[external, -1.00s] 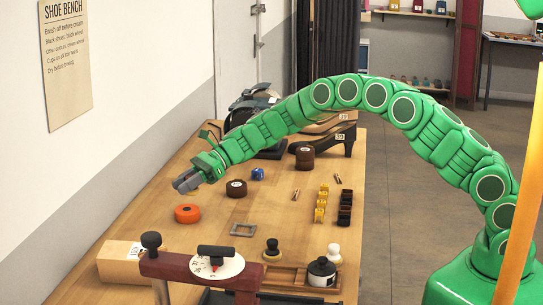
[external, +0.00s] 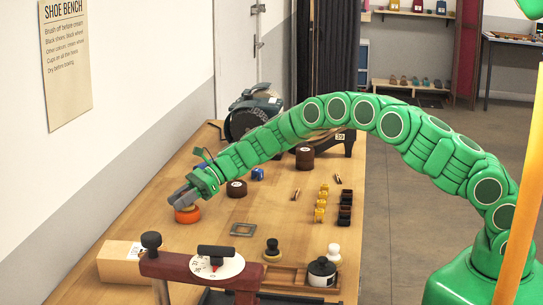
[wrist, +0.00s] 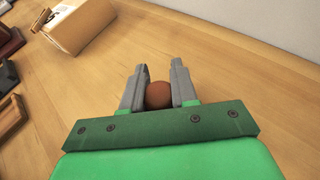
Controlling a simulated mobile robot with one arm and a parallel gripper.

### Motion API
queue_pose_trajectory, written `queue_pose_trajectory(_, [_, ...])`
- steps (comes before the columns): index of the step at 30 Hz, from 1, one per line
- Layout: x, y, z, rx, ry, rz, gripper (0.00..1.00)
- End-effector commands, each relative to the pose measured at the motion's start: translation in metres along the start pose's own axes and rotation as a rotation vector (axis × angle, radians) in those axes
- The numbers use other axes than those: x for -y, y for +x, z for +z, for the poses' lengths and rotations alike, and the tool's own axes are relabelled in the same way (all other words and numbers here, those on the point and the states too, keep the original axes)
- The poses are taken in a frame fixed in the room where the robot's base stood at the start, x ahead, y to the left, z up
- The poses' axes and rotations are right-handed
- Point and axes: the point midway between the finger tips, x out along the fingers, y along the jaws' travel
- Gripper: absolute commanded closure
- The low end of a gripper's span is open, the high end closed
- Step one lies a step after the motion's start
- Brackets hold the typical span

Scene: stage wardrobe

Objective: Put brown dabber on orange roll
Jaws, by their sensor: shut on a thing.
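The orange roll (external: 187,216) lies flat on the bench, left of the middle in the external view. My gripper (external: 180,200) is directly above it, pointing down and to the left, very close to its top. In the wrist view my gripper (wrist: 159,88) is shut on the brown dabber (wrist: 158,95), whose rounded brown end shows between the two grey fingers. The dabber is hidden by the fingers in the external view. I cannot tell whether it touches the roll. The roll does not show in the wrist view.
A pale box (external: 121,260) and a red-brown stand with a dial (external: 216,266) are in front.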

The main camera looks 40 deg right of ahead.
Motion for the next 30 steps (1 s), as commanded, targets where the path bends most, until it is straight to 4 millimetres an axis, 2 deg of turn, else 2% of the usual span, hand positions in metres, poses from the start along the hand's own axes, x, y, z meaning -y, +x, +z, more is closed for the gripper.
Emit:
queue_pose_trajectory(5, [0.000,0.001,-0.002,0.000,0.001,0.000,1.00])
queue_pose_trajectory(6, [0.000,0.001,-0.002,0.000,0.000,0.000,0.68])
queue_pose_trajectory(10, [0.000,0.001,-0.002,0.000,0.000,0.000,0.48])
queue_pose_trajectory(21, [0.000,-0.001,0.001,0.000,0.000,0.000,0.46])
queue_pose_trajectory(26, [0.001,-0.017,0.000,0.000,0.003,-0.001,0.46])
queue_pose_trajectory(30, [0.002,-0.041,0.001,0.002,0.000,-0.003,0.46])
